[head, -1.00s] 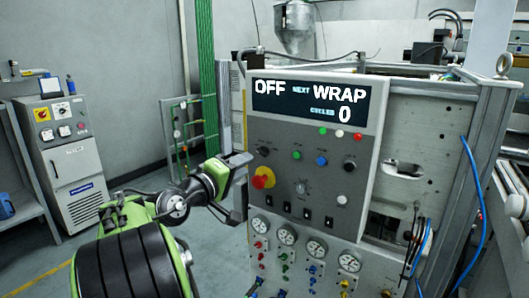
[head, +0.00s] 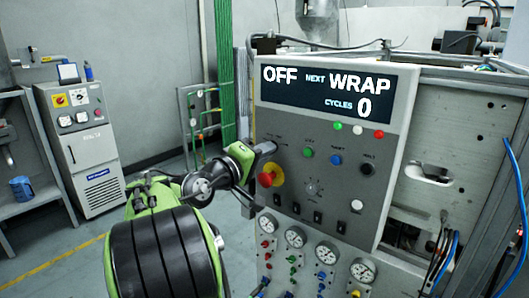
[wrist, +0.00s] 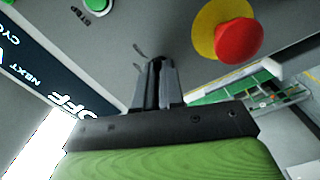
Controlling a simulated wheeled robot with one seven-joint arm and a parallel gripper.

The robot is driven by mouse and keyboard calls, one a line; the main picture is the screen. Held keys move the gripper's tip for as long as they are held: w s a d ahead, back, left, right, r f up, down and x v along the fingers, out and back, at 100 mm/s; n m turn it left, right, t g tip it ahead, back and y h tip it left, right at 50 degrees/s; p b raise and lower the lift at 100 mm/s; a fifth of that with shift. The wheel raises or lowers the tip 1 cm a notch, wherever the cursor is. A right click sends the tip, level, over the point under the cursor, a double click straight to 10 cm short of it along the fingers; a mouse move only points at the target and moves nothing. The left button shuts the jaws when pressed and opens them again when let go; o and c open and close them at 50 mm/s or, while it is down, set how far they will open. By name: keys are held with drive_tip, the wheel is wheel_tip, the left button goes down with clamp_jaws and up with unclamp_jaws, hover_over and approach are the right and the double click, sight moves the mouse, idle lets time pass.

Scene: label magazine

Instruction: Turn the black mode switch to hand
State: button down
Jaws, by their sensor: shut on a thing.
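My gripper (head: 268,147) is at the upper left of the grey control panel (head: 345,205), just above the red emergency stop button (head: 267,178). In the wrist view, the gripper (wrist: 155,72) is shut with its fingertips at the panel face. The black mode switch is hidden behind the fingers in both present views; the jaws appear to be shut on it. Its pointing direction cannot be seen. The display (head: 325,92) reads OFF, NEXT WRAP, CYCLES 0.
The red button on its yellow plate (wrist: 212,20) is close beside the fingers. A green button (head: 308,152), a blue button (head: 336,159) and a black button (head: 367,169) are to the right. Several gauges (head: 295,236) are below. Blue hoses (head: 451,262) hang at the right.

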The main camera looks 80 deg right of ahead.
idle(0.3)
drive_tip(key=m+b, duration=0.2)
drive_tip(key=m, duration=0.1)
drive_tip(key=m+b, duration=0.1)
drive_tip(key=b, duration=0.1)
drive_tip(key=shift+w+f+m, duration=0.1)
drive_tip(key=shift+f+m, duration=0.15)
drive_tip(key=shift+m, duration=0.05)
drive_tip(key=shift+m+b, duration=1.3)
drive_tip(key=shift+m, duration=0.6)
drive_tip(key=shift+r+m, duration=0.1)
drive_tip(key=shift+m, duration=0.2)
drive_tip(key=c, duration=1.2)
unclamp_jaws()
drive_tip(key=shift+c, duration=0.2)
drive_tip(key=shift+w, duration=0.1)
